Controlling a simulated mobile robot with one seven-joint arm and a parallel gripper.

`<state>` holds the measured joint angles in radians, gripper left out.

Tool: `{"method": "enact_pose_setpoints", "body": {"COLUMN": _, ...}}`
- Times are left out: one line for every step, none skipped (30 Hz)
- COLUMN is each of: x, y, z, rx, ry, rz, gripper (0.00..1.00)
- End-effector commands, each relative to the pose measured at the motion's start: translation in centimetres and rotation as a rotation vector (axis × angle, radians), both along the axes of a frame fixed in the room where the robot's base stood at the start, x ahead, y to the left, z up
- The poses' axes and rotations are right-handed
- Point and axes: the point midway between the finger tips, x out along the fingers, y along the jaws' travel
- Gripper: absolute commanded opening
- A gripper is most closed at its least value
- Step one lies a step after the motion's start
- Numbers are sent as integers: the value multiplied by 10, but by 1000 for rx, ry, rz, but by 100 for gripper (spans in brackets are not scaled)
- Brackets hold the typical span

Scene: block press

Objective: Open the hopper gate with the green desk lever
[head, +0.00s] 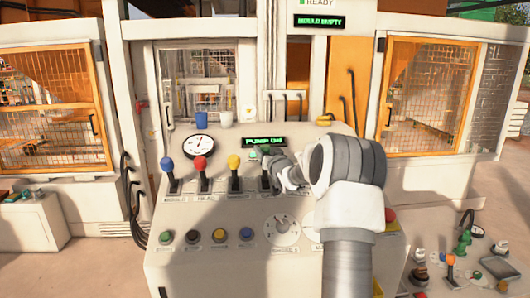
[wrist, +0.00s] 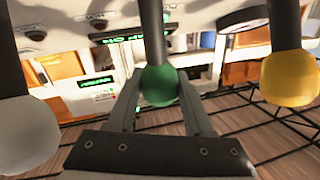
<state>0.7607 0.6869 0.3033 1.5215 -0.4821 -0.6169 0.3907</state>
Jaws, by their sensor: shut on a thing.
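The control desk (head: 225,255) carries a row of levers with blue, red and yellow knobs. The green lever (head: 265,152) is to the right of the yellow one and is partly hidden by my gripper (head: 272,160). In the wrist view the green knob (wrist: 158,86) sits between the two fingers of my gripper (wrist: 158,98), which is shut on it. The yellow knob (wrist: 290,78) and a white knob (wrist: 25,135) stand on either side, apart from the fingers. The hopper gate cannot be made out.
The yellow lever (head: 235,165) stands close to the left of my gripper in the head view. A pressure gauge (head: 198,146) and a lit "PUMP ON" display (head: 264,142) are behind the levers. A sign (head: 320,21) above reads "MOULD EMPTY". Coloured buttons (head: 192,237) and a dial (head: 282,230) are in front.

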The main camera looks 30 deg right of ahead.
Motion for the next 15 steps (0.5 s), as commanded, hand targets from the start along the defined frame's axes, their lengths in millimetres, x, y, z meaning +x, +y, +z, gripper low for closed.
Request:
{"method": "enact_pose_setpoints", "body": {"x": 0, "y": 0, "z": 0, "rx": 0, "ry": 0, "rz": 0, "gripper": 0}}
{"method": "enact_pose_setpoints", "body": {"x": 0, "y": 0, "z": 0, "rx": 0, "ry": 0, "rz": 0, "gripper": 0}}
{"method": "enact_pose_setpoints", "body": {"x": 0, "y": 0, "z": 0, "rx": 0, "ry": 0, "rz": 0, "gripper": 0}}
{"method": "enact_pose_setpoints", "body": {"x": 0, "y": 0, "z": 0, "rx": 0, "ry": -1, "rz": 0, "gripper": 0}}
{"method": "enact_pose_setpoints", "body": {"x": 0, "y": 0, "z": -1, "rx": -1, "ry": -2, "rz": 0, "gripper": 0}}
{"method": "enact_pose_setpoints", "body": {"x": -1, "y": 0, "z": -2, "rx": -3, "ry": -5, "rz": 0, "gripper": 0}}
{"method": "enact_pose_setpoints", "body": {"x": -1, "y": 0, "z": -3, "rx": -4, "ry": -9, "rz": 0, "gripper": 0}}
{"method": "enact_pose_setpoints", "body": {"x": -2, "y": 1, "z": -4, "rx": -8, "ry": -14, "rz": 0, "gripper": 0}}
{"method": "enact_pose_setpoints", "body": {"x": -3, "y": 1, "z": -5, "rx": -12, "ry": -21, "rz": 1, "gripper": 0}}
{"method": "enact_pose_setpoints", "body": {"x": -4, "y": 2, "z": -5, "rx": -14, "ry": -29, "rz": 0, "gripper": 0}}
{"method": "enact_pose_setpoints", "body": {"x": -5, "y": 2, "z": -6, "rx": -18, "ry": -35, "rz": 0, "gripper": 0}}
{"method": "enact_pose_setpoints", "body": {"x": -6, "y": 3, "z": -7, "rx": -23, "ry": -45, "rz": 0, "gripper": 0}}
{"method": "enact_pose_setpoints", "body": {"x": -7, "y": 3, "z": -7, "rx": -27, "ry": -53, "rz": 0, "gripper": 0}}
{"method": "enact_pose_setpoints", "body": {"x": -8, "y": 3, "z": -6, "rx": -31, "ry": -61, "rz": 0, "gripper": 0}}
{"method": "enact_pose_setpoints", "body": {"x": -9, "y": 4, "z": -6, "rx": -35, "ry": -71, "rz": 0, "gripper": 0}}
